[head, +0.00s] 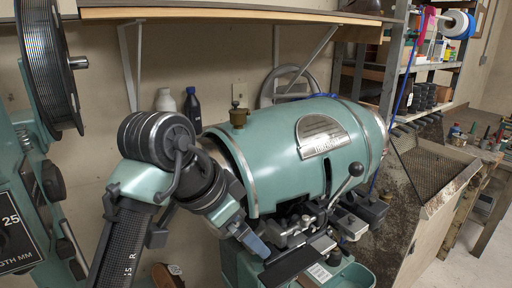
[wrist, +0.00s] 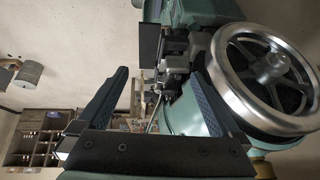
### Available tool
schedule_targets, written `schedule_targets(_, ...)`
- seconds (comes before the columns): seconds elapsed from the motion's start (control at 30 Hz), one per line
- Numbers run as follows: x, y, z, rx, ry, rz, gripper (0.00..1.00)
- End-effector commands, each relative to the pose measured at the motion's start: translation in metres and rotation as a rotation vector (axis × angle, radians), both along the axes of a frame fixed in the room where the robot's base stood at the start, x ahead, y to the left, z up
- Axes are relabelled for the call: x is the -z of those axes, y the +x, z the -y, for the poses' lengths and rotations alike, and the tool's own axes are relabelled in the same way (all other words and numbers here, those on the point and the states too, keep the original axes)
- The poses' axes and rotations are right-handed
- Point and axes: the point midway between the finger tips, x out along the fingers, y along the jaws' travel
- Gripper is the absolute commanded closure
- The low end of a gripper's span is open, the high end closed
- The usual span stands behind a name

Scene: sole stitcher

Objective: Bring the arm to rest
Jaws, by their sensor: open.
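My gripper (wrist: 159,73) is open in the wrist view, with its two dark blue fingers wide apart and nothing held between them. The green sole stitcher (wrist: 205,10) lies beyond the fingers, with dark metal working parts (wrist: 176,60) showing between them. In the head view the large green body of the stitcher (head: 270,150) fills the middle. My arm runs up from the bottom left and bends down in front of it. A blue piece at the arm's end looks like part of my gripper (head: 256,244); contact with the machine cannot be told.
A silver-rimmed handwheel (wrist: 270,75) is close beside the right finger. A ball-ended lever (head: 347,180) stands on the machine's front. A wall shelf (head: 230,14) hangs above, with bottles (head: 192,108) behind. A spool (head: 48,60) stands left; a bench (head: 430,205) is right.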

Motion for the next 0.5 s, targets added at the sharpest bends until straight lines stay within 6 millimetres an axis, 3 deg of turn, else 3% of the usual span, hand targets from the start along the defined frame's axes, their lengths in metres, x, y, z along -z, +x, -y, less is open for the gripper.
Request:
schedule_targets(0.03,-0.008,0.013,0.026,-0.015,-0.043,0.108,0.0)
schedule_targets(0.1,-0.036,0.032,0.056,-0.073,-0.128,0.3,0.0)
schedule_targets(0.23,-0.11,0.042,0.093,-0.206,-0.342,0.679,0.0)
schedule_targets(0.37,-0.187,0.01,0.092,-0.341,-0.571,1.037,0.0)
schedule_targets(0.5,-0.247,-0.054,0.066,-0.455,-0.762,1.367,0.0)
